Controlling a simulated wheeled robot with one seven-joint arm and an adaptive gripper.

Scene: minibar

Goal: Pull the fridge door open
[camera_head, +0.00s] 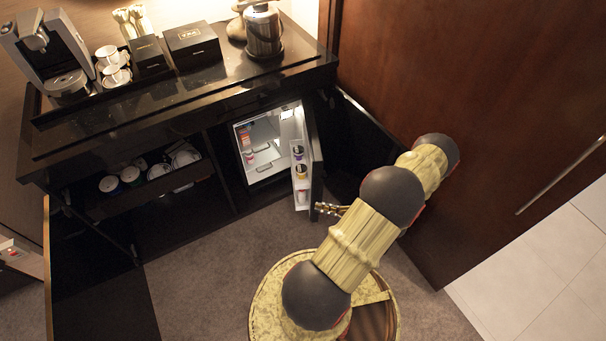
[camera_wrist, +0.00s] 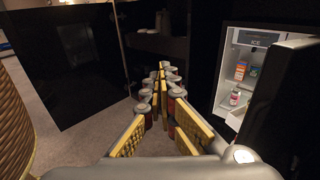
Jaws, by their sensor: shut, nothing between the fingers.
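The small fridge (camera_head: 262,150) stands in the black cabinet with its white interior showing. Its door (camera_head: 316,160) is swung well out, with cups and small items on its inner shelf. My gripper (camera_head: 319,207) is just right of the door's free edge, low down; I cannot tell if it touches. In the wrist view my gripper (camera_wrist: 161,70) is shut and empty, its fingers meeting at the tips. There the lit fridge interior (camera_wrist: 228,75) with bottles is at the right, behind the dark door (camera_wrist: 285,115).
A counter (camera_head: 185,98) above holds a coffee machine (camera_head: 45,50), boxes and a kettle (camera_head: 263,32). An open cabinet door (camera_head: 368,120) stands right of the fridge, near a brown wooden door (camera_head: 460,110). Carpet (camera_head: 215,260) is clear at left.

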